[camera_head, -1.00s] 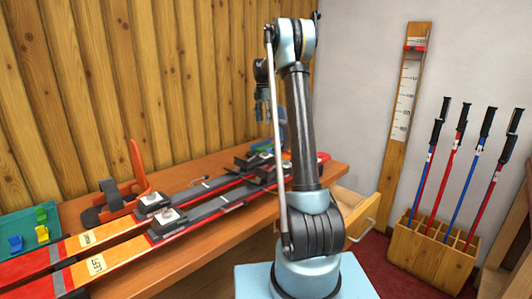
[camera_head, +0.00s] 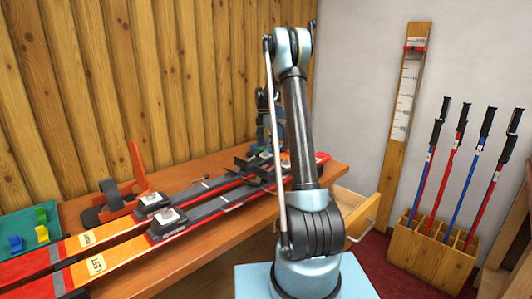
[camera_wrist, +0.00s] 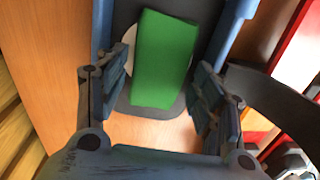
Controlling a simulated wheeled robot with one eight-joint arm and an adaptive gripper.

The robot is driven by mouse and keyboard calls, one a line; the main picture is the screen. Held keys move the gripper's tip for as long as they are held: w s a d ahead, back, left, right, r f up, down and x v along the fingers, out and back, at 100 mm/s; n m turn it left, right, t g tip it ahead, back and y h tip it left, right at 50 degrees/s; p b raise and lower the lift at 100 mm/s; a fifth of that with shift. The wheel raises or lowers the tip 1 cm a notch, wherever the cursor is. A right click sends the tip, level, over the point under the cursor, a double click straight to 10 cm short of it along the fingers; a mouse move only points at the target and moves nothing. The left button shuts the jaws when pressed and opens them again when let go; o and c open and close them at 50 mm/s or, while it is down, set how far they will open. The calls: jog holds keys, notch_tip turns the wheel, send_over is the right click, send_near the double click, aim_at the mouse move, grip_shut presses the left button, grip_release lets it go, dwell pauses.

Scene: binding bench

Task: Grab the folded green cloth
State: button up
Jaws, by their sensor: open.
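The folded green cloth (camera_wrist: 162,58) is a flat, bright green oblong in the wrist view. It lies lengthwise over a white round patch on a dark grey base (camera_wrist: 122,102) with blue sides. My gripper (camera_wrist: 162,78) is open, with one finger on each side of the cloth and a gap on both sides. I cannot tell how far above the cloth the fingers are. In the head view my gripper (camera_head: 265,112) is over the far end of the bench, partly behind my arm. The cloth is not clear there.
The wooden bench (camera_head: 212,241) carries two red and orange skis (camera_head: 97,263) with bindings. An orange and grey holder (camera_head: 112,198) and a teal tray (camera_head: 14,224) are at left. An open drawer (camera_head: 357,212) juts out at right, near a pole rack (camera_head: 432,255).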

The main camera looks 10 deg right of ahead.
jog(key=shift+s+f, duration=0.1)
jog(key=shift+f, duration=0.7)
jog(key=c, duration=0.6)
